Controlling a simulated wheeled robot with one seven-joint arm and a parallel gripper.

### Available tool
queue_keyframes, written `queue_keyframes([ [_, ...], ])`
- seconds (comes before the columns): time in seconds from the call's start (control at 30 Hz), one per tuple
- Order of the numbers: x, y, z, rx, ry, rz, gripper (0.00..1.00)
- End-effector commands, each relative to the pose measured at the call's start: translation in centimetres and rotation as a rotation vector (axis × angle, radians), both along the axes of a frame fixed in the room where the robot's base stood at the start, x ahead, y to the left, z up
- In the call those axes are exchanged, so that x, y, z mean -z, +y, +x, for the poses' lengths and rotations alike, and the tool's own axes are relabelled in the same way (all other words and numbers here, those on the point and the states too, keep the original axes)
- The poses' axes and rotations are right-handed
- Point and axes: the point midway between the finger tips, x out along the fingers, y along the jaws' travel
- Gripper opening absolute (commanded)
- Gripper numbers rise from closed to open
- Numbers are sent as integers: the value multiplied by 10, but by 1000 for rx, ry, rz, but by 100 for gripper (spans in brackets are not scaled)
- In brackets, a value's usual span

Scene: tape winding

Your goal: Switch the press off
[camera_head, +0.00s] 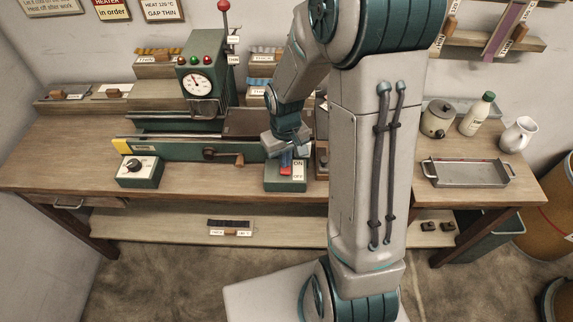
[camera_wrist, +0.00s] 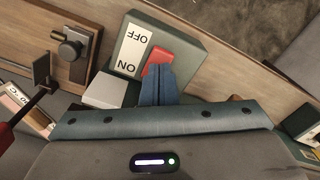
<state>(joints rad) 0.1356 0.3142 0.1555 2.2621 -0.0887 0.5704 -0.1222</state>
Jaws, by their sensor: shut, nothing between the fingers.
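The press (camera_head: 203,66) is a green machine with a round white gauge, a green and a red lamp and a red-knobbed lever, at the back of the bench. A green switch box (camera_head: 272,186) stands at the bench's front edge with a white ON/OFF label. In the wrist view the box (camera_wrist: 187,45) carries a red switch (camera_wrist: 160,55) beside the label. My gripper (camera_wrist: 157,80) is shut and empty at the ON end of the red switch, hiding part of it. Whether the fingertips touch it I cannot tell. My gripper also shows over the box in the head view (camera_head: 286,163).
A green box with a black knob (camera_head: 141,167) stands left on the bench. A crank handle (camera_head: 228,156) sticks out left of the switch box. On the right are a metal tray (camera_head: 468,174), a pot (camera_head: 436,120), a bottle (camera_head: 477,113) and a white jug (camera_head: 517,134).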

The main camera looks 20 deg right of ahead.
Motion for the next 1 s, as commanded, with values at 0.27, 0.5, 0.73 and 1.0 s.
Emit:
queue_keyframes([
  [0.27,5,0,0,0,0,0,0],
  [0.5,9,0,0,0,0,0,0],
  [0.73,12,0,0,0,0,0,0],
  [1.0,16,0,0,0,0,0,0],
])
